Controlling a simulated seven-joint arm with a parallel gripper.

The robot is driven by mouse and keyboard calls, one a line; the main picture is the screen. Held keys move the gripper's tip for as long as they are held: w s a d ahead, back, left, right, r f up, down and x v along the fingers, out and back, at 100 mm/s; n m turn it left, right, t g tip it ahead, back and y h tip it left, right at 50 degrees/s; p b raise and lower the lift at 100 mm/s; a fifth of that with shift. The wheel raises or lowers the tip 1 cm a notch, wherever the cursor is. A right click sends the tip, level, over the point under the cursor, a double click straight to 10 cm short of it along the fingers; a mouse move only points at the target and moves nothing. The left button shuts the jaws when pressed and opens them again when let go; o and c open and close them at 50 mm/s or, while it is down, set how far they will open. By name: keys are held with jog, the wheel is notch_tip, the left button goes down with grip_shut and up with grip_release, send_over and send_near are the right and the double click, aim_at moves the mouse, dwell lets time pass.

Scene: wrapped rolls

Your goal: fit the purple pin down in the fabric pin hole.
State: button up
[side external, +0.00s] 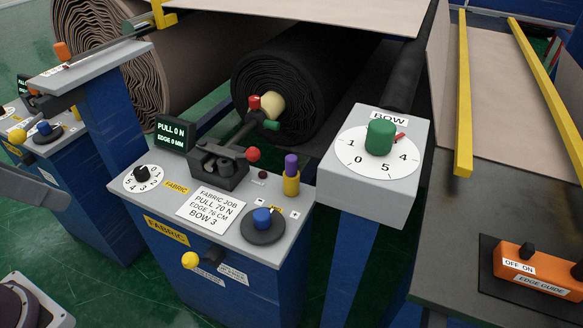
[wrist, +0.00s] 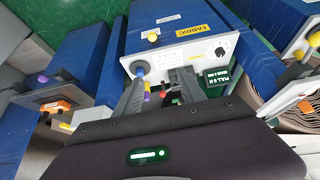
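The purple pin (side external: 291,165) stands upright in a yellow holder (side external: 291,184) at the right rear of the fabric console's top. The purple pin (wrist: 147,97) also shows in the wrist view, close beside my left-hand finger. Small white plates (side external: 294,214) lie near the blue knob; I cannot tell which marking, if any, is the fabric pin hole. My gripper (wrist: 160,79) is open, its two fingers spread over the console with nothing visibly held. I do not make it out in the side external view.
The console carries a blue knob (side external: 262,216) on a black disc, a clamp (side external: 220,164) with a red-ended lever (side external: 253,154), and a small dial (side external: 143,177). The BOW box (side external: 372,190) stands at the right. A black roll (side external: 300,85) lies behind.

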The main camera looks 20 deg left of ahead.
jog(key=m+g+h, duration=0.2)
jog(key=m, duration=0.4)
send_over(290, 158)
jog(key=s+a, duration=0.3)
jog(key=s, duration=0.3)
notch_tip(290, 158, down, 11)
jog(key=shift+m+h, duration=0.3)
jog(key=shift+m, duration=0.1)
jog(key=x, duration=0.5)
jog(key=w+x, duration=0.1)
jog(key=x, duration=0.9)
jog(key=shift+w, duration=0.4)
grip_shut()
